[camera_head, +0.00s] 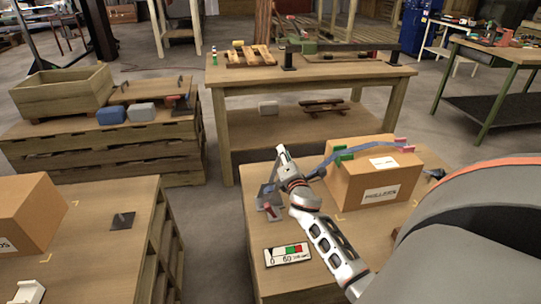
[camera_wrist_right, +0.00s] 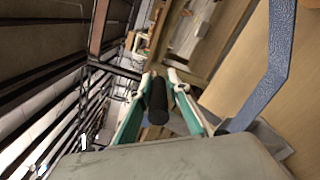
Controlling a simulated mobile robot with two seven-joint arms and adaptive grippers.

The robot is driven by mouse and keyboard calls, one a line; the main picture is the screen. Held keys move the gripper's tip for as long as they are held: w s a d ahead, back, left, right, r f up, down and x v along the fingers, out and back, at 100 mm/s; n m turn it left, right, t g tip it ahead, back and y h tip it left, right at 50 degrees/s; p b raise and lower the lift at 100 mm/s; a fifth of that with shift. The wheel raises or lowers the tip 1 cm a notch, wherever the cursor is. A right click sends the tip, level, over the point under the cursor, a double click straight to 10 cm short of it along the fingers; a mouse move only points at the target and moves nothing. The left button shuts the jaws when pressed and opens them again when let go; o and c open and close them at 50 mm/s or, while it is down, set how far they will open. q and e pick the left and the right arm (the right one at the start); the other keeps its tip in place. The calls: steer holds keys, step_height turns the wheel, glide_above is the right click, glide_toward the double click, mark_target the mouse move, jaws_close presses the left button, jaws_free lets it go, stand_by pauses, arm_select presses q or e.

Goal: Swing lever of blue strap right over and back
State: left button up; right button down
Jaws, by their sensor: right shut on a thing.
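The blue strap (camera_head: 374,147) runs over the cardboard box (camera_head: 368,188) on the front table and down its left side. In the right wrist view the strap (camera_wrist_right: 270,80) hangs at the right. My right gripper (camera_head: 285,163) is above the table, left of the box. Its two green-padded fingers (camera_wrist_right: 158,97) are shut on a black cylindrical grip (camera_wrist_right: 158,101), which I take for the lever's handle. A grey metal fitting (camera_head: 268,193) stands on the table below the gripper; the gripper partly hides it. My left gripper does not show.
A gauge card (camera_head: 288,254) with green and red zones lies at the table's front. Green (camera_head: 344,154) and pink (camera_head: 401,141) edge pieces sit on the box. Another box (camera_head: 25,214) stands on the left table. My right arm covers the lower right.

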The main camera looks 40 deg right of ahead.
arm_select(q)
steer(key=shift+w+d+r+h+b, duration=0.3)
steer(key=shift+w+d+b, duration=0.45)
steer(key=shift+b, duration=1.1)
arm_select(e)
steer(key=s+d+f+m, duration=0.5)
steer(key=d+f+m, duration=0.3)
steer(key=m, duration=0.1)
steer(key=shift+f, duration=0.4)
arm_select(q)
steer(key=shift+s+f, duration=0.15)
arm_select(e)
steer(key=c, duration=2)
jaws_free()
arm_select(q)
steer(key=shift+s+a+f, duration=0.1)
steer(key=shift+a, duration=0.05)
arm_select(e)
steer(key=shift+o, duration=0.2)
steer(key=shift+r, duration=0.15)
steer(key=v, duration=0.7)
steer(key=shift+s, duration=0.25)
steer(key=shift+a, duration=0.1)
